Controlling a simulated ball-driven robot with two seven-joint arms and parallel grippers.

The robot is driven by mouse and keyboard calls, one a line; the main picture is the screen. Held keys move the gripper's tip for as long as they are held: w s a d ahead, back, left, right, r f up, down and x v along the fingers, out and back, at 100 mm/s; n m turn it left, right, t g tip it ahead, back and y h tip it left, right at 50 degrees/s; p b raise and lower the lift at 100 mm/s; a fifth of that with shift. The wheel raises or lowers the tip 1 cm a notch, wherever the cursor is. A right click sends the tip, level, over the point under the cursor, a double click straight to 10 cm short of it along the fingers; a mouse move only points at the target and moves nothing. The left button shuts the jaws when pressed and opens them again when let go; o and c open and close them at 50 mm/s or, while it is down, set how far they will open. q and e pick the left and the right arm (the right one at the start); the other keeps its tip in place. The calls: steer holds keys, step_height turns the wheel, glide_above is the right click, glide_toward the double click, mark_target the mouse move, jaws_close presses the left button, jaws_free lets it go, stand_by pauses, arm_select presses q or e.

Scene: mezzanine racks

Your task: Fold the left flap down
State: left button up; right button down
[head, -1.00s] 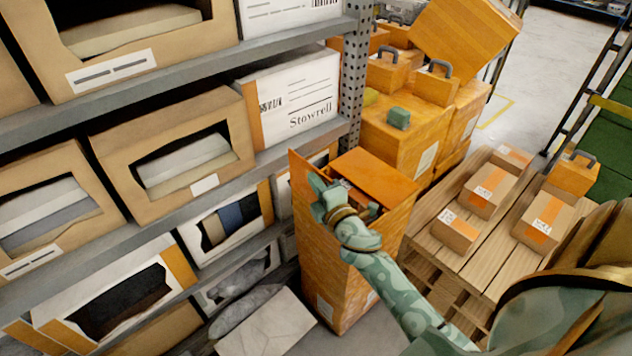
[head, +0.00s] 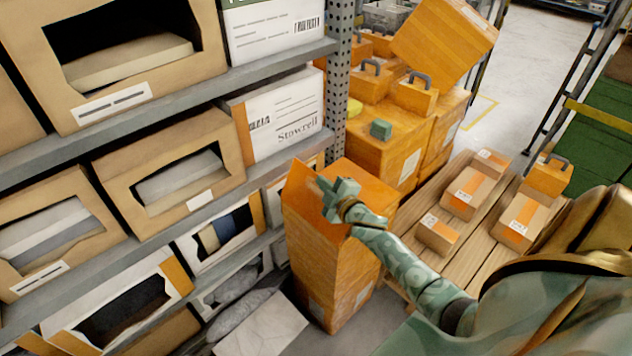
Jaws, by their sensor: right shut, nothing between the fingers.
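A tall orange box (head: 322,265) stands on the floor beside the shelf rack. Its left flap (head: 297,187) sticks up at the box's left edge, tilted; its exact angle is hard to tell. Another flap (head: 368,184) lies flat over the far right part of the top. My right gripper (head: 322,185) is shut and empty at the box top, its tip close to the left flap. Whether it touches the flap is unclear. The gripper and forearm hide much of the near top and any opening. My left gripper is not in view.
The metal rack (head: 180,220) with open-fronted cartons is close on the left. Orange boxes (head: 385,155) are stacked behind. A wooden pallet (head: 465,215) with small parcels stands to the right. A pale slab (head: 265,325) lies on the floor in front of the rack.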

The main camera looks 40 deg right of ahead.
steer(key=d+f+m, duration=0.1)
steer(key=d, duration=0.1)
steer(key=d+f+m+y, duration=0.1)
steer(key=d+f+m, duration=0.2)
steer(key=d+m, duration=0.1)
steer(key=shift+w+f+g+y+b, duration=0.25)
steer(key=shift+f+g+y+b, duration=0.15)
steer(key=shift+d+f+b, duration=0.35)
steer(key=shift+d+f, duration=0.1)
steer(key=shift+f, duration=0.1)
steer(key=shift+r, duration=0.1)
